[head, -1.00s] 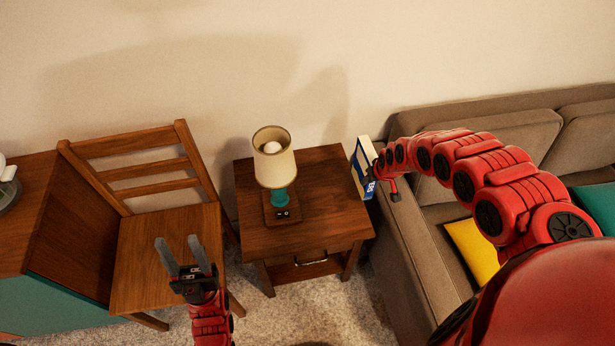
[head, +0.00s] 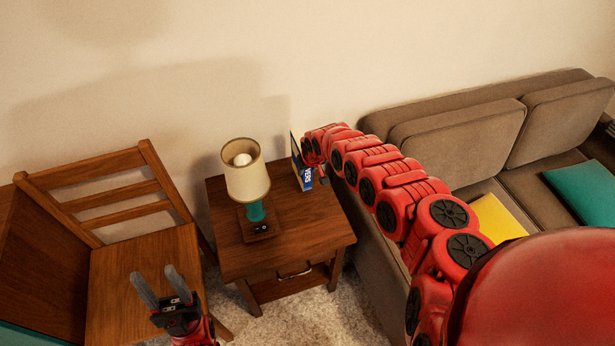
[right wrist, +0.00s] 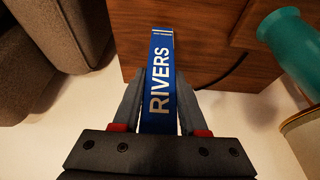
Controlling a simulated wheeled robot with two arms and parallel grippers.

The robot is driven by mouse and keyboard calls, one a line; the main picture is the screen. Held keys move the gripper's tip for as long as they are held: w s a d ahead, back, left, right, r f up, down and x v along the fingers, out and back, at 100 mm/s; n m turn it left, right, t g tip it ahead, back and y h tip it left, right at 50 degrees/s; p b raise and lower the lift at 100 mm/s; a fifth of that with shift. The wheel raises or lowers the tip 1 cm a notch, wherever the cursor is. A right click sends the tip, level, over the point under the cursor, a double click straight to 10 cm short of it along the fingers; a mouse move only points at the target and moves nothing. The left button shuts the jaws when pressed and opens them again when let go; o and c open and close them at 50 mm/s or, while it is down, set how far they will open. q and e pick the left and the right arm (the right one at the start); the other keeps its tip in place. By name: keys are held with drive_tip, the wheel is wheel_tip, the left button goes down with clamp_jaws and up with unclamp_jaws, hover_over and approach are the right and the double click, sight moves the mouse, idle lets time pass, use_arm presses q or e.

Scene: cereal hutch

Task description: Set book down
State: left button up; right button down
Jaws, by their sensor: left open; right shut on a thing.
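The book (head: 306,179) has a blue spine reading RIVERS and pale covers. It stands upright at the right rear part of the wooden side table (head: 290,222). I cannot tell if its lower edge touches the top. My right gripper (right wrist: 160,92) is shut on the book, one finger on each side of the spine (right wrist: 161,60). In the head view that gripper is mostly hidden by my red arm. My left gripper (head: 156,282) is open and empty over the chair seat.
A lamp (head: 246,180) with a cream shade and teal base stands on the table, left of the book. A brown sofa (head: 455,130) is at right and a wooden chair (head: 140,255) at left. The table's front part is clear.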

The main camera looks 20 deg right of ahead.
sight(308, 176)
wheel_tip(308, 176, down, 3)
drive_tip(key=shift+f+b, duration=0.2)
drive_tip(key=shift+b, duration=0.1)
drive_tip(key=shift+c, duration=2.2)
unclamp_jaws()
drive_tip(key=shift+s+f, duration=0.1)
drive_tip(key=shift+r+p, duration=0.35)
drive_tip(key=shift+r, duration=0.15)
drive_tip(key=p+v, duration=0.3)
drive_tip(key=v, duration=0.8)
drive_tip(key=shift+p, duration=0.3)
